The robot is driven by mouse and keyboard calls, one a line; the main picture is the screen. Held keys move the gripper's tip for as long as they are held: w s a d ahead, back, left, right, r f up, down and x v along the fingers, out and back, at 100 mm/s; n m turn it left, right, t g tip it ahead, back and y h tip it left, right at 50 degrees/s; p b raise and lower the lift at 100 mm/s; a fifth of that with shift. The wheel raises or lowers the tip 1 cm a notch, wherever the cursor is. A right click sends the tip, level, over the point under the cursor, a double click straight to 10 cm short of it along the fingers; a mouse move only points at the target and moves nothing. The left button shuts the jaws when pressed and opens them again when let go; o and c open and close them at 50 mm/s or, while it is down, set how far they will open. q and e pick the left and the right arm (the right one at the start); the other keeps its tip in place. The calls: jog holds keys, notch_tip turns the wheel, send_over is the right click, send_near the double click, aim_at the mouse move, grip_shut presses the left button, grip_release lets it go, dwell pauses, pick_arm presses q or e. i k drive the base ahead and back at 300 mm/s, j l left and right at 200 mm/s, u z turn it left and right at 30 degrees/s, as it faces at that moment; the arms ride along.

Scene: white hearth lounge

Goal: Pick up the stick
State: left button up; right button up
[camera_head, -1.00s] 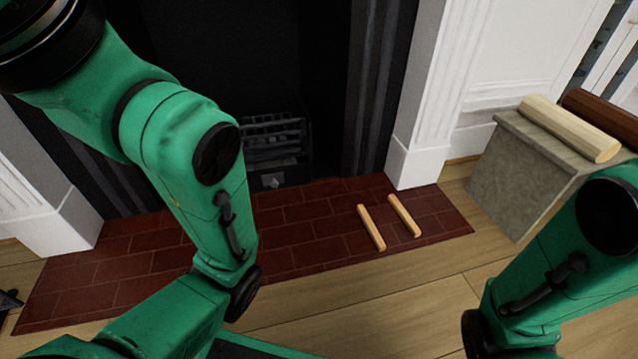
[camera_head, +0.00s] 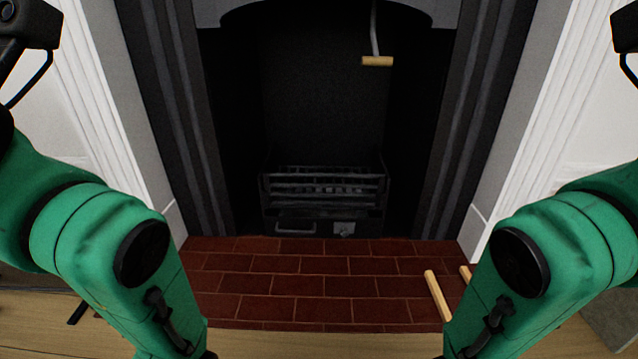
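A light wooden stick (camera_head: 437,296) lies on the red brick hearth at the lower right, just left of my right arm. A second wooden stick (camera_head: 465,273) lies beside it, mostly hidden behind my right arm. My two green arms are bent up at the left and right sides. Only dark wrist parts with cables show at the upper corners. The fingers of both grippers are outside the picture, so I cannot see whether they hold anything.
The brick hearth (camera_head: 290,285) is bare in the middle. Behind it is the dark fireplace with a metal grate (camera_head: 322,190). A rod with a wooden handle (camera_head: 377,61) hangs in the opening. White surrounds (camera_head: 545,100) stand on both sides.

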aim_at(445, 312)
jog(key=z, duration=0.95)
